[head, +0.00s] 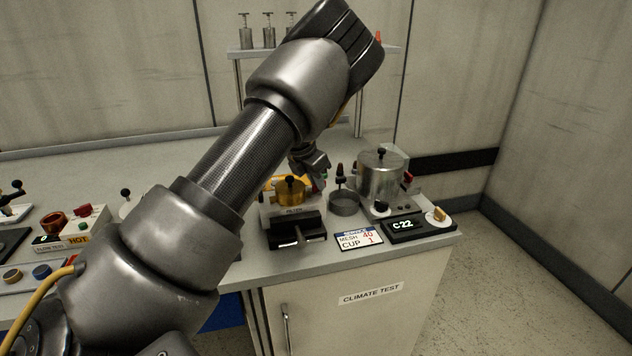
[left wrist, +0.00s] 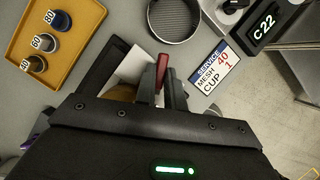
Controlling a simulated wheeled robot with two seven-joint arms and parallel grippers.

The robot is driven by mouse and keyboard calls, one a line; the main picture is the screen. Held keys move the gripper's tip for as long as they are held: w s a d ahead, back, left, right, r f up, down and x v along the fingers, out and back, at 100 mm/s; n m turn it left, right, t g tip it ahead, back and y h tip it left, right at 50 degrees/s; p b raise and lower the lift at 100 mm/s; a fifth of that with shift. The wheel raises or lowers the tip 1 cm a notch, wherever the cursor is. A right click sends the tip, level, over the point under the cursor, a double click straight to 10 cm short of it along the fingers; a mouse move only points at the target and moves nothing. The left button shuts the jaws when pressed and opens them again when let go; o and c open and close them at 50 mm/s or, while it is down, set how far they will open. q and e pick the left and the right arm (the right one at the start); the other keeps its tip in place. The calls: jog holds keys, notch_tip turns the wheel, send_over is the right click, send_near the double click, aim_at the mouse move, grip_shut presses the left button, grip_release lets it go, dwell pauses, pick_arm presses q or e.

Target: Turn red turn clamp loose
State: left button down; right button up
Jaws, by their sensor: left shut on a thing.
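The red turn clamp (left wrist: 162,68) shows as a narrow red lever between my left fingers in the left wrist view. My left gripper (left wrist: 161,84) is shut on it. Its lower part is hidden by the fingers and the gripper body. In the head view my left gripper (head: 318,172) reaches down just right of and behind the brass pot (head: 290,190) of the filter unit. I cannot clearly make out the red clamp there. My right gripper is in neither view.
A round sieve (head: 344,204) and a steel vessel (head: 381,180) stand close to the right. A service card (head: 359,239) and a C22 display (head: 403,225) lie near the front edge. My left arm hides much of the bench.

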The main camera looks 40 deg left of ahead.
pick_arm(q)
jog(key=n, duration=0.1)
jog(key=n+y, duration=0.1)
jog(key=n, duration=0.1)
jog(key=shift+d+n+y, duration=0.2)
jog(key=shift+n+y, duration=0.1)
jog(key=n, duration=0.1)
jog(key=n+y, duration=0.1)
jog(key=n, duration=0.1)
jog(key=shift+w+d+n+g, duration=0.1)
jog(key=shift+d+n+g, duration=0.05)
jog(key=shift+n+g, duration=0.15)
jog(key=n, duration=0.2)
jog(key=n+g+y, duration=0.1)
jog(key=n, duration=0.1)
jog(key=shift+w+d+y, duration=0.1)
jog(key=shift+d+y, duration=0.05)
jog(key=shift+y, duration=0.15)
jog(key=shift+n, duration=0.6)
jog(key=shift+g, duration=0.3)
jog(key=c, duration=1.5)
grip_release()
